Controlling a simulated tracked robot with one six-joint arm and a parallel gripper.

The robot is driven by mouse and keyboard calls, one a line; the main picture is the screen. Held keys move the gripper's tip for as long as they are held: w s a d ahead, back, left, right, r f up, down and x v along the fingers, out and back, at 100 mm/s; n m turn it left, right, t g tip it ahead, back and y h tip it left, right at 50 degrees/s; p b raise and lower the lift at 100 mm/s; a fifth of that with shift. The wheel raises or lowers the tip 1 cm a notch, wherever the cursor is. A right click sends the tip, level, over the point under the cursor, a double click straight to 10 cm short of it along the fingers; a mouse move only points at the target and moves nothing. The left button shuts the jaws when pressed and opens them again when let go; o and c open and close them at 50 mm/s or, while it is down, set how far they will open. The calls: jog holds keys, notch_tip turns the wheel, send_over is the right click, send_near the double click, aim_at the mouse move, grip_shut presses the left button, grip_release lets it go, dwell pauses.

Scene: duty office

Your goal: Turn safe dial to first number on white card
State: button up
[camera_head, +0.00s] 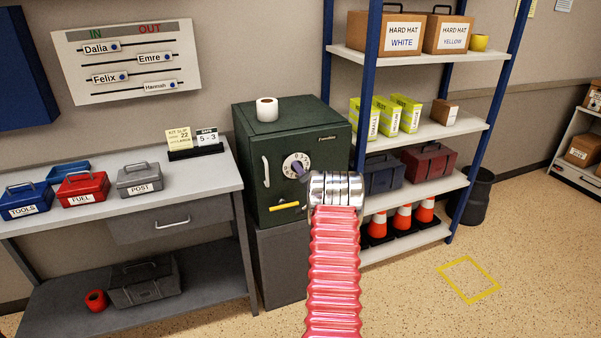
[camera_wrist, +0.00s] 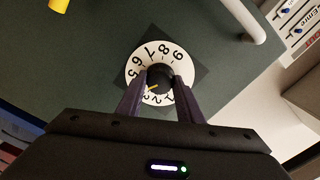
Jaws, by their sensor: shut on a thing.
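The dark green safe (camera_head: 257,135) stands on a grey cabinet, with a white numbered dial (camera_head: 287,166) on its front. The dial also shows in the wrist view (camera_wrist: 157,58). My gripper (camera_wrist: 160,82) is shut on the dark centre knob (camera_wrist: 157,72); its fingers sit either side of it. A yellow mark on the knob points lower left, towards the area by the 3; the left finger hides part of the numbers there. The white card (camera_head: 207,137) stands in a black holder on the desk and appears to read 5 - 3.
A yellow card (camera_head: 180,139) shares the holder. The safe has a white handle (camera_head: 266,171) and a yellow lever (camera_head: 285,207); a paper roll (camera_head: 267,109) sits on top. A blue-posted shelf (camera_head: 430,129) stands close right. Toolboxes (camera_head: 82,186) line the desk.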

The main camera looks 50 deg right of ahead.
jog(key=m, duration=0.6)
jog(key=shift+s+d+f, duration=0.1)
jog(key=shift+s+d, duration=0.15)
jog(key=shift+s, duration=0.05)
jog(key=shift+m, duration=0.3)
jog(key=o, duration=0.7)
jog(key=shift+f, duration=0.1)
jog(key=o, duration=0.4)
jog(key=shift+w+a, duration=0.1)
jog(key=shift+w, duration=0.05)
jog(key=shift+c, duration=0.2)
jog(key=shift+a, duration=0.15)
jog(key=v, duration=1.3)
jog(key=shift+s, duration=0.35)
